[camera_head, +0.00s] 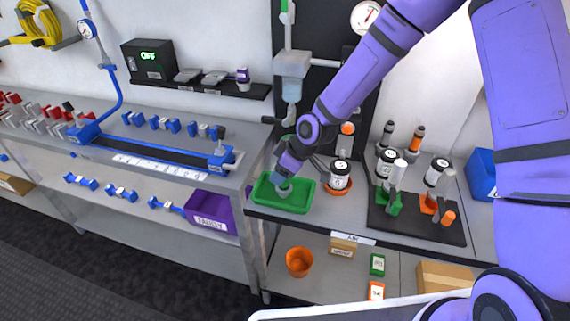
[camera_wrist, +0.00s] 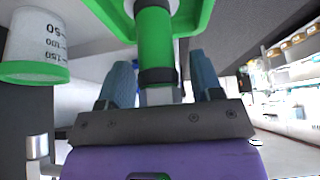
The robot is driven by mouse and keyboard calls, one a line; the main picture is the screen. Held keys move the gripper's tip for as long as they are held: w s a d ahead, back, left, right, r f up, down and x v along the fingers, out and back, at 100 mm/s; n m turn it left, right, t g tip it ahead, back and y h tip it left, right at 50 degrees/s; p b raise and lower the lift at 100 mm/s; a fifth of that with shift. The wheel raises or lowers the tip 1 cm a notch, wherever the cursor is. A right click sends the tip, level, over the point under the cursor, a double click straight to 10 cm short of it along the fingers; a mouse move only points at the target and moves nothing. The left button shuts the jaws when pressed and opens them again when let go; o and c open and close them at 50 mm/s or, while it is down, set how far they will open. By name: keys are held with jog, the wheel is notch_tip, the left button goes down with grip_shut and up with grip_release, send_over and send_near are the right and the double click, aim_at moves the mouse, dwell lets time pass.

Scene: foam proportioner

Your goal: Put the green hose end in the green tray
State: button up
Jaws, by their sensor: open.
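In the wrist view, the green hose end (camera_wrist: 155,40), a green cylinder with black bands, stands between my two blue-grey fingers (camera_wrist: 160,78). The fingers are open, with a gap on both sides of it. A green rim, seemingly the tray's, shows at the top of that view (camera_wrist: 200,18). My arm and gripper hide the hose end in the head view.
A bottle on an orange dish (camera_head: 338,187) stands just right of the tray. A black board (camera_head: 445,230) with green and orange fittings is further right. A clear vessel (camera_head: 291,88) hangs behind; a graduated cup (camera_wrist: 38,42) shows at left in the wrist view.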

jog(key=v, duration=1.2)
jog(key=shift+d, duration=0.1)
jog(key=s+d+r+m+t+h, duration=0.2)
jog(key=s+d+r+m+h, duration=0.5)
jog(key=d+r, duration=0.75)
jog(key=s+d+r+m, duration=0.3)
jog(key=s+r, duration=0.2)
jog(key=s, duration=0.4)
jog(key=s+d+r+m+t+y, duration=0.1)
jog(key=s+d+r+m, duration=0.3)
jog(key=s, duration=0.5)
jog(key=shift+r, duration=0.85)
